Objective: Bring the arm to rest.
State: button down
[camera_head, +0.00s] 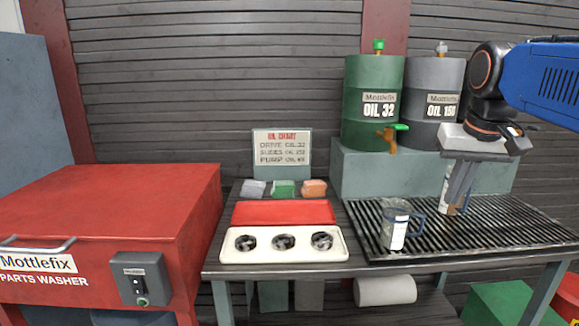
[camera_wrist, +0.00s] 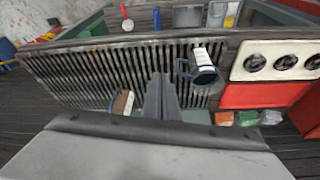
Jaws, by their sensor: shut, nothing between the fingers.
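My arm reaches in from the right in the head view, blue with a dark wrist. My gripper (camera_head: 459,203) points down over the black drip grate (camera_head: 520,228), its fingers together and nothing between them. In the wrist view the shut fingers (camera_wrist: 162,90) show over the grate (camera_wrist: 75,77). One clear jug (camera_head: 395,227) with a blue handle stands on the grate left of my gripper.
A green OIL 32 drum (camera_head: 372,105) and a grey drum (camera_head: 432,90) stand on a raised block behind the grate. A white panel with three round openings (camera_head: 284,244) lies left of the grate. The red parts washer (camera_head: 110,210) stands at far left.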

jog(key=s+a+f+n, duration=0.1)
jog(key=s+a+f, duration=0.1)
jog(key=s+f, duration=0.5)
jog(key=s+a+f+n+t, duration=0.1)
jog(key=s+a+f, duration=0.2)
jog(key=s+f, duration=0.5)
notch_tip(320, 180, down, 8)
jog(key=shift+s+r+y, duration=0.1)
jog(key=shift+s+y, duration=0.15)
jog(key=shift+y, duration=0.05)
